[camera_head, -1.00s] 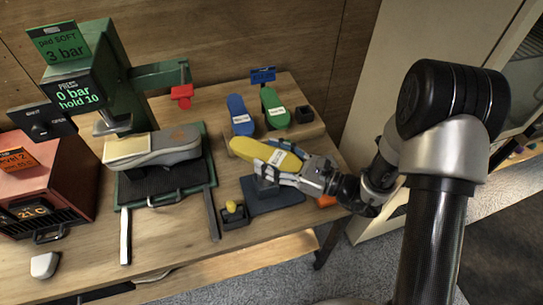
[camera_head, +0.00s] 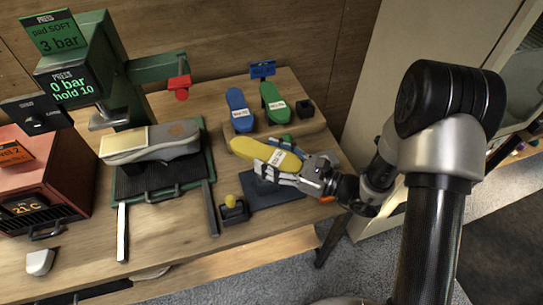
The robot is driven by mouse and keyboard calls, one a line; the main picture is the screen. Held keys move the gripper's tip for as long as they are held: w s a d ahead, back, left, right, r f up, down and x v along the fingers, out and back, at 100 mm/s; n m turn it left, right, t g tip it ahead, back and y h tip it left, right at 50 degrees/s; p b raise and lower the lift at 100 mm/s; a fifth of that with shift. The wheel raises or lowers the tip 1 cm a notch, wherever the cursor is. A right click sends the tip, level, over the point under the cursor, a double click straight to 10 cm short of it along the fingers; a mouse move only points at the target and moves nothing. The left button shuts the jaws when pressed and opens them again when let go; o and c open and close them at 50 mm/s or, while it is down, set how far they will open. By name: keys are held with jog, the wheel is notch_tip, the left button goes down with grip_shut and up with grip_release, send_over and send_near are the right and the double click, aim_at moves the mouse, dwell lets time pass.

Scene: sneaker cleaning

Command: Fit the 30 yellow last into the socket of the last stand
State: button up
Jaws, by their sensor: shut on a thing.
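The yellow last (camera_head: 252,151) lies flat in my gripper (camera_head: 279,166), which is shut on it near its labelled end. Its rounded end points left. The label is too small to read. The last stand (camera_head: 268,198) has a dark blue base on the table. The yellow last and my gripper are above the stand and hide most of its upper part and its socket. I cannot tell whether the last touches the socket.
A blue last (camera_head: 239,108) and a green last (camera_head: 273,103) stand on a wooden rack behind. A green press (camera_head: 110,75) with a grey sneaker (camera_head: 160,142) is at left, beside a red oven (camera_head: 35,165).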

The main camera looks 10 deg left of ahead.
jog(key=shift+f, duration=0.1)
jog(key=o, duration=1.5)
jog(key=shift+d, duration=0.1)
jog(key=v, duration=1.2)
jog(key=shift+s, duration=0.1)
